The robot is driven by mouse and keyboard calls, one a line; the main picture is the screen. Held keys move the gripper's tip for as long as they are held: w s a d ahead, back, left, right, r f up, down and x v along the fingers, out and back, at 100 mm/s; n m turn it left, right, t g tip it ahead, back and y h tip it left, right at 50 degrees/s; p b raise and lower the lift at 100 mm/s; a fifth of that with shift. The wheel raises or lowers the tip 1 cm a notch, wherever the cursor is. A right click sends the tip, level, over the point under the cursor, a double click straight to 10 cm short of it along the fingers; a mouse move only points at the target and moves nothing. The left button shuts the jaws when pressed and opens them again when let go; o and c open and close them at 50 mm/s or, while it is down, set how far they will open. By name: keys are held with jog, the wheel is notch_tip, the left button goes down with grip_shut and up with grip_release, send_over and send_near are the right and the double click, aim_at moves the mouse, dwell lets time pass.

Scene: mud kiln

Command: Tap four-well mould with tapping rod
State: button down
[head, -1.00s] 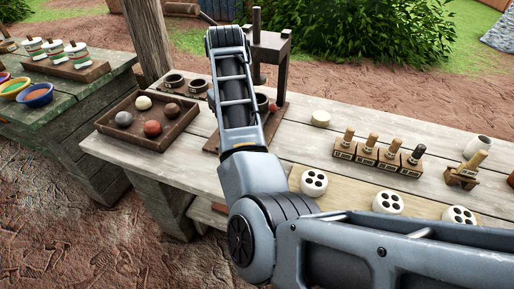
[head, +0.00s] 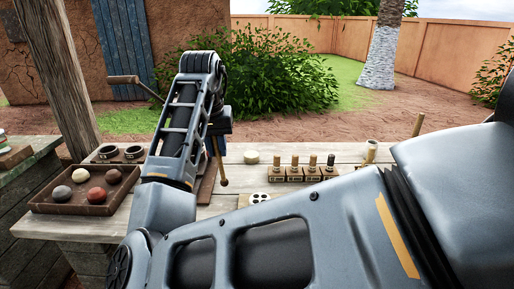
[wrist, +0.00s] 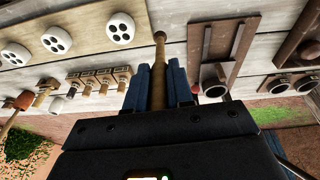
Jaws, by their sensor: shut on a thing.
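My gripper (wrist: 160,84) is shut on the tapping rod (wrist: 159,55), a slim wooden rod with a rounded knob at its end. In the head view the rod (head: 219,163) hangs down from the gripper, its knob above the table, left of a four-well mould (head: 258,198). That mould is white, round, with dark wells; my arm hides part of the scene around it. The wrist view shows white four-well moulds, one (wrist: 120,27) just left of the rod's knob and others (wrist: 56,38) (wrist: 15,53) farther left. The rod is apart from the nearest mould in that view.
Labelled wooden blocks with upright handled pieces (head: 296,172) stand in a row on the table, with a cream disc (head: 251,157) to their left. A dark tray (head: 42,203) of coloured balls and two dark rings (head: 133,152) lie left. My arm covers the table's front right.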

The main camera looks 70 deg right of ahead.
jog(key=s+d+m+g, duration=0.1)
jog(key=s+d+m, duration=0.3)
jog(key=s, duration=0.6)
jog(key=shift+h, duration=0.4)
notch_tip(320, 180, down, 5)
jog(key=b, duration=0.5)
jog(key=shift+w+d+r, duration=0.1)
jog(key=shift+w+r, duration=0.05)
jog(key=shift+r, duration=0.05)
jog(key=shift+f+b, duration=0.6)
jog(key=shift+f, duration=0.75)
